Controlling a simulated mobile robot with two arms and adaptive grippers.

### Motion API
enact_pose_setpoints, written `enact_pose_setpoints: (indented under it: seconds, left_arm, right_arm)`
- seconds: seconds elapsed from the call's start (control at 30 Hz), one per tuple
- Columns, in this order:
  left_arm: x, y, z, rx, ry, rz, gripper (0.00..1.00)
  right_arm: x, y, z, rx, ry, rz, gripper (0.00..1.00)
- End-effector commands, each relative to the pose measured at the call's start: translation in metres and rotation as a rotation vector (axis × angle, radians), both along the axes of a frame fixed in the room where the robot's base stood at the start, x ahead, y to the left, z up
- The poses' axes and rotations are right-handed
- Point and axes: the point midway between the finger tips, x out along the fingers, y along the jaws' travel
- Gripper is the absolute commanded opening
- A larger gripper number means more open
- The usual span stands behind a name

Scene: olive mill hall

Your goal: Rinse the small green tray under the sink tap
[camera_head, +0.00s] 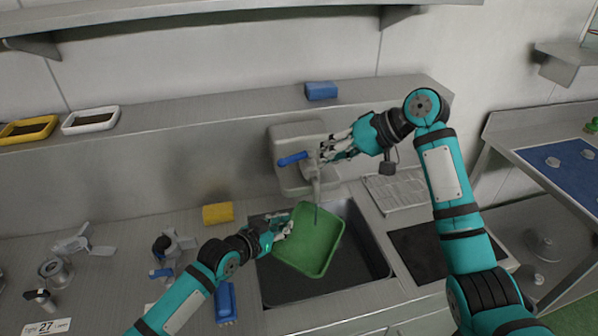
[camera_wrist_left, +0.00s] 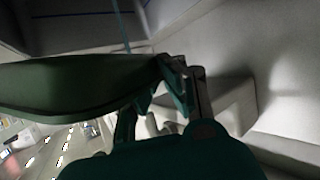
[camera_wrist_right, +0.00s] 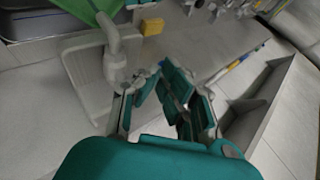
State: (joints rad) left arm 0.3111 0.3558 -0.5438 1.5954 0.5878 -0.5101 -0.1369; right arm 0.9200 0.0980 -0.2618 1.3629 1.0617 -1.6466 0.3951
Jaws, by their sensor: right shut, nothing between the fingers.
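The small green tray (camera_head: 312,246) is tilted over the sink (camera_head: 362,240), below the tap (camera_head: 312,168). My left gripper (camera_head: 284,229) is shut on the tray's left rim; the left wrist view also shows the tray (camera_wrist_left: 70,88) in its fingers (camera_wrist_left: 172,72). A thin bluish line, which looks like running water, comes down from the tap to the tray. My right gripper (camera_head: 328,152) is shut and empty, close beside the tap and its blue lever (camera_head: 293,159). In the right wrist view the tap (camera_wrist_right: 115,48) is left of the fingertips (camera_wrist_right: 160,78); I cannot tell if they touch.
A yellow sponge (camera_head: 217,213) and a blue brush (camera_head: 226,301) lie on the counter left of the sink. A blue block (camera_head: 321,91) sits on the ledge above. A drying rack (camera_head: 396,189) is right of the sink. Metal parts stand at far left.

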Motion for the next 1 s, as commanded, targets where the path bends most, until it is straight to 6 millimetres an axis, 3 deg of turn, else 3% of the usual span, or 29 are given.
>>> enact_pose_setpoints:
  seconds: [0.2,0.5,0.67,1.0]
  left_arm:
    - [0.0,0.0,0.001,-0.002,-0.002,0.0,0.0]
    - [0.0,0.0,0.001,-0.002,-0.002,0.0,0.0]
    - [0.0,0.0,0.001,-0.002,-0.002,0.0,0.0]
    - [0.0,0.0,0.001,-0.002,-0.002,0.0,0.0]
  right_arm:
    - [-0.031,0.007,0.03,-0.369,-0.355,0.099,0.0]
    - [-0.051,0.008,0.05,-0.568,-0.56,0.133,0.0]
    - [-0.044,0.014,0.038,-0.575,-0.565,0.135,0.0]
    - [-0.006,0.041,-0.016,-0.572,-0.562,0.135,0.0]
